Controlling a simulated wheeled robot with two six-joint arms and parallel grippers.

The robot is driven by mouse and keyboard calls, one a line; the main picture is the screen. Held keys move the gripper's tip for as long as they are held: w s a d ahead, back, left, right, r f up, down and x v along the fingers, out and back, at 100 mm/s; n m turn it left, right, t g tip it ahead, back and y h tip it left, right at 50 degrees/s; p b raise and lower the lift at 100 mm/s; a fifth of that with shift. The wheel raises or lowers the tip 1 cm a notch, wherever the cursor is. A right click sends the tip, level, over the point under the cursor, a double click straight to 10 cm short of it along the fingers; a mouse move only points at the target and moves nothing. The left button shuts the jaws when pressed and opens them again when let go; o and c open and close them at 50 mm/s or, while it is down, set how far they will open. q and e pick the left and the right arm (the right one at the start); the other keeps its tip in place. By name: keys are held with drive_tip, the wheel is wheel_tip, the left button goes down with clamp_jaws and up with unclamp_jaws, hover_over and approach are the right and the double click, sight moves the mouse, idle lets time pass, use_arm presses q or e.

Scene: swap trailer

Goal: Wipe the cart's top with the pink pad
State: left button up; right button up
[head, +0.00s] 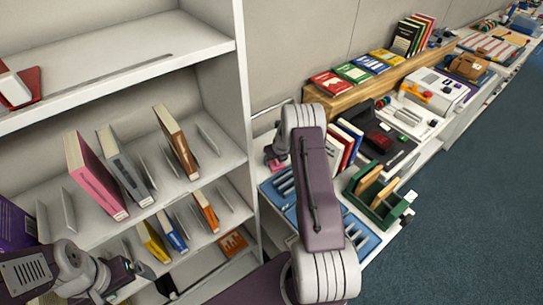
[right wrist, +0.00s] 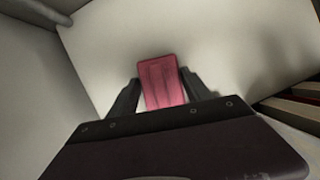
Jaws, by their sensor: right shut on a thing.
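The pink pad (right wrist: 161,82) is between the two fingers of my right gripper (right wrist: 163,92), which is shut on it. In the right wrist view the pad is in front of a pale, plain surface (right wrist: 230,40), which looks like the cart's top; whether the pad touches it I cannot tell. In the head view a bit of pink (head: 273,163) shows at the end of my right arm, just right of the bookshelf. My arm hides most of that spot. My left gripper (head: 140,272) is low at the left, by the shelves; its jaws are unclear.
A white bookshelf (head: 243,90) with several books stands at the left. A grey rail (head: 268,112) rises beside it, behind my right arm. To the right, a long table holds blue trays (head: 362,237), upright books (head: 347,140) and a green rack (head: 375,203). Blue floor (head: 470,210) is clear at the right.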

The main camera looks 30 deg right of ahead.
drive_tip(key=shift+r+p, duration=0.15)
drive_tip(key=shift+p, duration=0.3)
drive_tip(key=shift+w, duration=0.15)
drive_tip(key=w+p, duration=0.1)
drive_tip(key=p, duration=0.1)
drive_tip(key=shift+w+a+r+p, duration=0.1)
drive_tip(key=shift+w+p, duration=0.05)
drive_tip(key=shift+p, duration=0.15)
drive_tip(key=shift+w+f, duration=0.3)
drive_tip(key=shift+w, duration=0.75)
drive_tip(key=w+b, duration=0.2)
drive_tip(key=b, duration=0.1)
drive_tip(key=shift+w+a+f, duration=0.2)
drive_tip(key=shift+w+f, duration=0.1)
drive_tip(key=shift+f, duration=0.05)
drive_tip(key=shift+w+b, duration=0.3)
drive_tip(key=shift+b, duration=0.25)
drive_tip(key=shift+w+r, duration=0.25)
drive_tip(key=shift+r, duration=0.1)
drive_tip(key=shift+r, duration=0.1)
drive_tip(key=shift+r+p, duration=1.95)
drive_tip(key=shift+r, duration=1.05)
